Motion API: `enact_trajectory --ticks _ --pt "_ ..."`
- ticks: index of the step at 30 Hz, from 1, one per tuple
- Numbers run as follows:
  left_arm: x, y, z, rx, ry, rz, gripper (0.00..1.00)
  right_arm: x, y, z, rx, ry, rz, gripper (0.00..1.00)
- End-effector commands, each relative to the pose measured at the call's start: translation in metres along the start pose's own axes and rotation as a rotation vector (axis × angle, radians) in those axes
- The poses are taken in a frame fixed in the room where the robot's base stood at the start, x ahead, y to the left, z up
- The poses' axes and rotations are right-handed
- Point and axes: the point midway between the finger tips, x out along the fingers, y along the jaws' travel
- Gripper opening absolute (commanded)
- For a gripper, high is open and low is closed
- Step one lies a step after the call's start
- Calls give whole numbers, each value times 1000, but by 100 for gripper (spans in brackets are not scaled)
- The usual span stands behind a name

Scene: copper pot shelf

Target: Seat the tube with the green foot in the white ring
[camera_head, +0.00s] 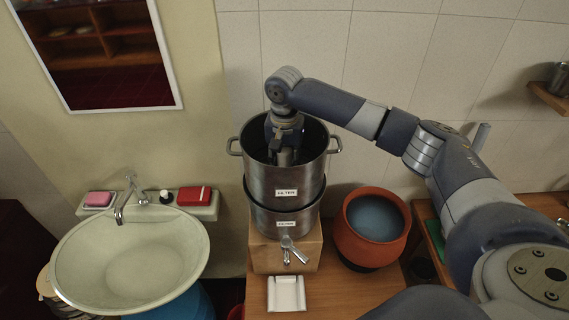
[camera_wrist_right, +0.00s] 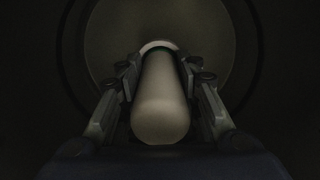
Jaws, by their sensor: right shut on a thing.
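My right gripper (camera_head: 284,150) reaches down into the upper steel pot (camera_head: 273,190), labelled FILTER. In the right wrist view, my right gripper (camera_wrist_right: 159,78) is shut on a pale tube (camera_wrist_right: 160,105), with a finger on either side. The green foot (camera_wrist_right: 163,50) shows as a thin dark green band at the tube's far end. The white ring (camera_wrist_right: 158,44) shows as a pale arc just beyond it, on the pot's floor. The tube hides most of the ring, and I cannot tell whether the foot is inside it. My left gripper is not in view.
The upper pot sits on a lower pot (camera_head: 282,222) with a tap (camera_head: 290,248), on a wooden block (camera_head: 262,258). A terracotta pot (camera_head: 345,245) stands close on the right. A white dish (camera_head: 286,292) is in front. A sink (camera_head: 135,262) is at left.

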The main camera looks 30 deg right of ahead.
Motion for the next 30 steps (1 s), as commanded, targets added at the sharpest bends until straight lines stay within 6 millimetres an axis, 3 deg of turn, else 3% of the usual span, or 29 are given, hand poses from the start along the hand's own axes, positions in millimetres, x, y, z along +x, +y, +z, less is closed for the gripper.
enact_trajectory --ticks 5,6,8,20,23,30 --pt "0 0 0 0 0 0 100 2 0 0 0 1 -1 0" --pt "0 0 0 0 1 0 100 2 0 0 0 1 -1 40" --pt "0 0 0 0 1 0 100 2 0 0 0 1 -1 54" --pt "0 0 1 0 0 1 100 -1 0 0 0 1 -1 55" --pt "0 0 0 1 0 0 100 -13 -1 0 0 2 -2 55" --pt "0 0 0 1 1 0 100 -63 -1 -1 -1 4 -4 55"
